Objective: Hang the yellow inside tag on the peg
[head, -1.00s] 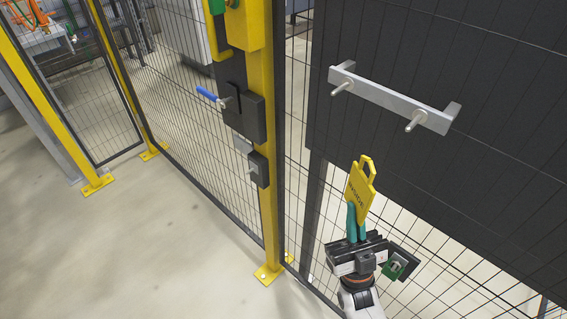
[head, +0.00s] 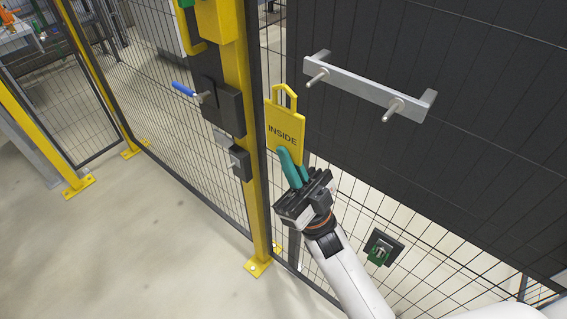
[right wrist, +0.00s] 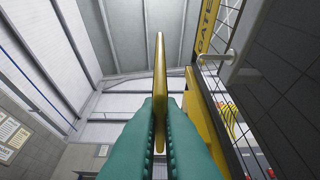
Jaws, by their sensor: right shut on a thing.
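The yellow tag (head: 284,124) reads INSIDE and has an open loop at its top. My right gripper (head: 290,168) is shut on its lower part with teal fingers and holds it up, slightly tilted. In the right wrist view the tag (right wrist: 160,80) shows edge-on between the teal fingers (right wrist: 160,125). A grey rail on the dark panel carries two pegs, a left peg (head: 317,77) and a right peg (head: 392,110). In the head view the tag appears left of and below the left peg, apart from it. My left gripper is not in view.
A yellow post (head: 256,150) with a dark lock box, a blue handle (head: 184,89) and a smaller box stands left of the tag. Mesh fence lies behind. A small dark box with a green part (head: 378,254) is at lower right.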

